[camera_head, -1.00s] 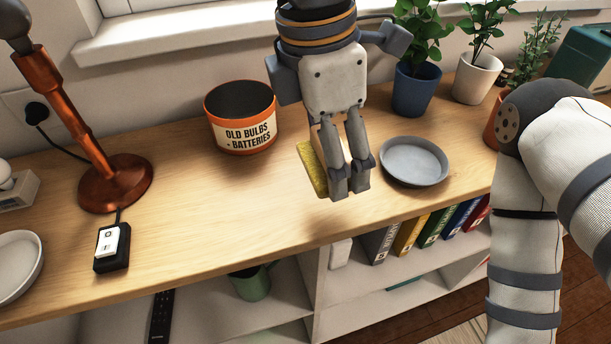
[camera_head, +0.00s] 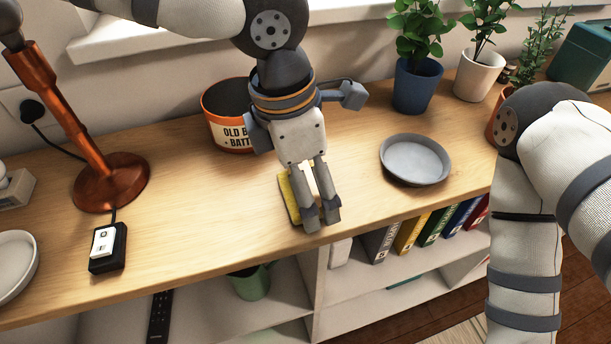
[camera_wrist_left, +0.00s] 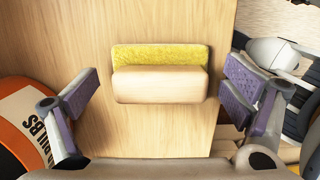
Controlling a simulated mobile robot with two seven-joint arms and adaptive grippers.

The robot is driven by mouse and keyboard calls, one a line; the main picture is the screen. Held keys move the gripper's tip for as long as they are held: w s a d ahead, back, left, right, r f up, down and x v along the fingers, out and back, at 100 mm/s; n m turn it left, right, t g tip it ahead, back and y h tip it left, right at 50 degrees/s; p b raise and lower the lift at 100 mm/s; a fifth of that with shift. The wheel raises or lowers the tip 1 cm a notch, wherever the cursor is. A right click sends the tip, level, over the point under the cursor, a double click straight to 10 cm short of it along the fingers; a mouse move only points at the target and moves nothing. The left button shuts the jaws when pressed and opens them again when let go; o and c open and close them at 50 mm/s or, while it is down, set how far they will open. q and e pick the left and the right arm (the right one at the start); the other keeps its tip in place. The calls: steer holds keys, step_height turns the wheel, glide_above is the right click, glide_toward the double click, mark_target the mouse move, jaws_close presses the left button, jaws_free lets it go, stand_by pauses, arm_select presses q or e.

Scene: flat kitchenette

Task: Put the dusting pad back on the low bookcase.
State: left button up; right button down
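The dusting pad (camera_head: 287,202) lies on the wooden top of the low bookcase (camera_head: 210,240), close to its front edge. In the left wrist view the pad (camera_wrist_left: 160,84) shows a yellow fuzzy strip and a pale block-like handle. My left gripper (camera_head: 321,216) is over the pad, pointing down, and hides part of it in the head view. In the left wrist view its two purple-padded fingers stand wide apart, one on each side of the pad, with bare wood between each finger and the pad. My right gripper is out of view.
An orange-rimmed bin (camera_head: 228,128) stands behind my left gripper. A grey dish (camera_head: 415,160) is to the right, with potted plants behind it. A copper lamp (camera_head: 110,180) and black switch box (camera_head: 108,248) are to the left. My right arm fills the right side.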

arm_select(q)
steer(key=shift+r, duration=0.1)
step_height(320, 180, up, 12)
steer(key=a+p, duration=0.1)
steer(key=shift+s+a, duration=0.3)
steer(key=shift+a, duration=0.05)
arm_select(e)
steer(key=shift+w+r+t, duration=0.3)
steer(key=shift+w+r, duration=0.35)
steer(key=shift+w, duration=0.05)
